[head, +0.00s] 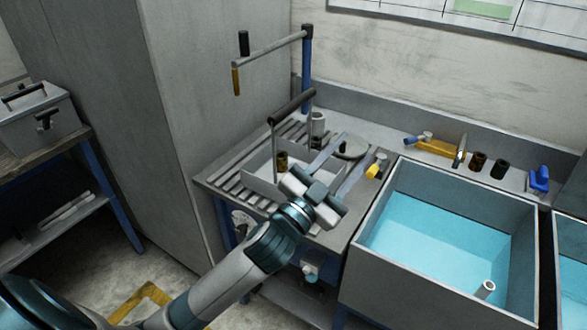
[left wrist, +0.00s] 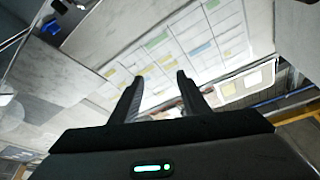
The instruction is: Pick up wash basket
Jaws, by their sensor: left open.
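The wash basket (head: 262,186) is a light grey open box on the ribbed drainboard, with two thin uprights carrying a dark bar handle (head: 293,106). A small brown cylinder (head: 282,160) shows inside it. My left gripper (head: 356,147) is over the drainboard, in front of and to the right of the basket, hiding part of its right side. Its fingers are apart with nothing seen between them. In the left wrist view the fingers (left wrist: 157,92) are also spread and empty, with a wall chart behind. The basket is not seen there. My right gripper is not in view.
A sink (head: 350,268) of blue water is on the right. A jointed post (head: 306,65) with a horizontal arm stands behind the basket. A round grey disc (head: 351,147), a yellow-ended piece (head: 376,168) and dark cups (head: 478,161) are nearby. A tall cabinet (head: 190,100) borders the left.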

